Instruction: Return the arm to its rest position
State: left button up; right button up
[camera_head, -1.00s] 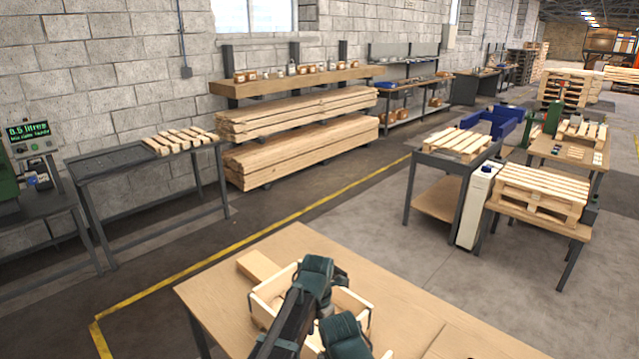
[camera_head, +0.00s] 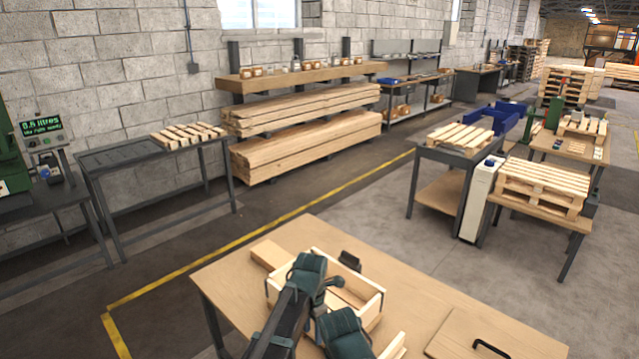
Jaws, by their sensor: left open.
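My left arm rises from the bottom edge over the near table. Its dark teal links cover part of a light wooden open-topped box (camera_head: 372,308). My left gripper (camera_head: 334,284) is over the box and partly hidden by my own links. It is open, and I see nothing held in it. I cannot tell whether it touches the box. My right gripper is not in view.
The near wooden table (camera_head: 232,280) also bears a loose wood block (camera_head: 270,254) by the box and a board with a black handle (camera_head: 490,347) at right. A small dark piece (camera_head: 350,260) shows at the box's far side. Pallet benches stand beyond open floor.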

pick_arm(q)
jog(key=s+a+m, duration=0.6)
jog(key=a+m, duration=0.2)
jog(key=m, duration=0.5)
jog(key=s+a+m, duration=0.5)
jog(key=a+m, duration=0.2)
jog(key=m, duration=0.5)
jog(key=s+d+m+y, duration=0.1)
jog(key=s+d+m, duration=0.3)
jog(key=d, duration=0.6)
jog(key=shift+s+d, duration=0.4)
jog(key=shift+s, duration=0.6)
